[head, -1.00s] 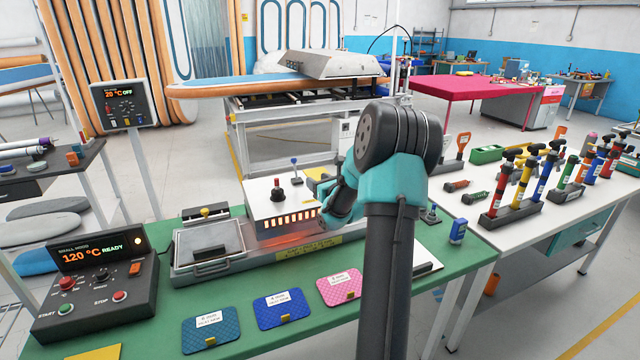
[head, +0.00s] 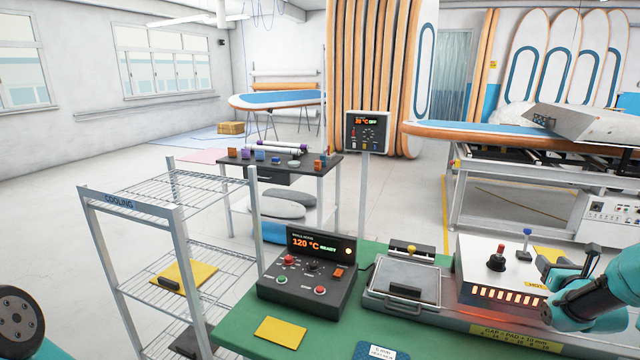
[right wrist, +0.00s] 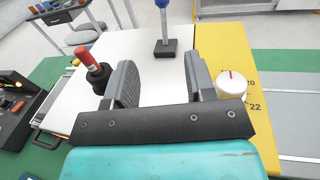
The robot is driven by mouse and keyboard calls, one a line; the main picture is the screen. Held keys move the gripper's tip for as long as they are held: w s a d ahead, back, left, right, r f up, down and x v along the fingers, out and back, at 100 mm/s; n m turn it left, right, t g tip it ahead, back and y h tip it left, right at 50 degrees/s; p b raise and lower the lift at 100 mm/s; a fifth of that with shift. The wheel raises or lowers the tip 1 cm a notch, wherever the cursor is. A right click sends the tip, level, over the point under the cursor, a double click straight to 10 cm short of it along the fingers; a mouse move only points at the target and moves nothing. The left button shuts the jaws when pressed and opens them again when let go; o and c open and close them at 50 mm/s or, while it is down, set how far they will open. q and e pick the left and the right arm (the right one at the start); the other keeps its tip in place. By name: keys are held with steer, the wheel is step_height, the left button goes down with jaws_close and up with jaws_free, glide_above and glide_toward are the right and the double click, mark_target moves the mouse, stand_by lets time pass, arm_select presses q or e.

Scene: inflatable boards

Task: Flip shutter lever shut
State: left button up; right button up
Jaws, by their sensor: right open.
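A white heater box (head: 480,268) stands on the green bench, with orange light at its front slots. On its top are a red-knobbed lever (head: 496,260) and a blue-topped lever (head: 525,246); I cannot tell which is the shutter lever. My right gripper (head: 556,272) is at the box's right side. In the right wrist view the open jaws (right wrist: 160,78) hold nothing. The red knob (right wrist: 86,66) shows left of the left finger, and the blue-topped lever (right wrist: 162,22) stands farther off, between the finger lines. My left gripper is out of view.
A white round knob (right wrist: 232,84) on a yellow scale (right wrist: 222,45) is close to the right finger. A control box reading 120 °C READY (head: 315,270) and a metal tray press (head: 404,284) are left of the heater. A wire cooling rack (head: 150,205) stands farther left.

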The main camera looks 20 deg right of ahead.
mark_target(526, 236)
steer(key=x, duration=1.2)
steer(key=shift+w+d, duration=0.1)
steer(key=v, duration=1.4)
steer(key=shift+s, duration=0.35)
steer(key=x, duration=1.7)
steer(key=shift+w, duration=0.35)
steer(key=shift+w+d+f+m+g+y, duration=0.1)
steer(key=shift+w+d+f+g+y, duration=0.15)
steer(key=shift+g, duration=0.3)
steer(key=shift+w+d+f+m+g+y, duration=0.1)
steer(key=shift+w+g+y, duration=0.05)
steer(key=shift+g+y, duration=0.3)
steer(key=shift+w+d+f+m+g+y, duration=0.1)
steer(key=shift+w+f+g+y, duration=0.1)
steer(key=shift+g, duration=0.4)
steer(key=shift+d+g, duration=0.1)
steer(key=shift+g, duration=0.2)
